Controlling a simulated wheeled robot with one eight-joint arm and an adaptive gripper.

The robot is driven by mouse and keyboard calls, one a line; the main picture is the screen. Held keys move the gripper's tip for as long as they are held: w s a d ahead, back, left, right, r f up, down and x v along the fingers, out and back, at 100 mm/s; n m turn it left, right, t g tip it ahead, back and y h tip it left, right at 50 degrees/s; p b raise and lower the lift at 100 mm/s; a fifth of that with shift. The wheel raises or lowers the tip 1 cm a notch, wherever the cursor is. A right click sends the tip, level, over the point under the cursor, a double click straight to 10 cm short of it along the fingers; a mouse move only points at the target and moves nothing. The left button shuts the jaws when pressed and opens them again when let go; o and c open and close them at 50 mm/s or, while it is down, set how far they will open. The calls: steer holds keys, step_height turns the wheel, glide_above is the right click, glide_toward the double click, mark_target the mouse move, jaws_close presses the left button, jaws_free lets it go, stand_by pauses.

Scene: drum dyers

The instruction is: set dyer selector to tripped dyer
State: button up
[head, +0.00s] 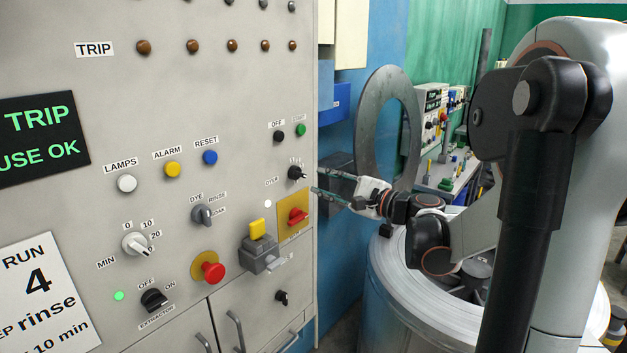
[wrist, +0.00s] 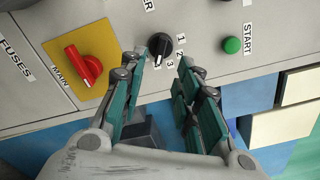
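The dyer selector is a small black knob (head: 297,173) near the right edge of the grey panel, partly labelled "DYER". In the wrist view the selector (wrist: 160,46) shows a pale pointer mark toward the picture's bottom, past the side of the 3; 1, 2 and 3 are readable beside it. My gripper (head: 315,180) is just right of the knob in the head view. In the wrist view my gripper (wrist: 164,57) is open, its teal fingers apart and straddling the knob's lower side; contact cannot be told. The trip lamps (head: 193,46) all look brown. The display (head: 40,130) partly reads "TRIP" and "USE OK".
The red main switch (head: 298,215) on its yellow plate sits just below the selector. The off button (head: 278,136) and green start button (head: 300,130) are above. A metal drum (head: 400,315) stands right of the panel, below my arm.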

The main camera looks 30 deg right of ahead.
steer(key=v, duration=0.5)
steer(key=shift+s+d, duration=0.1)
steer(key=shift+s, duration=0.2)
steer(key=shift+w, duration=0.1)
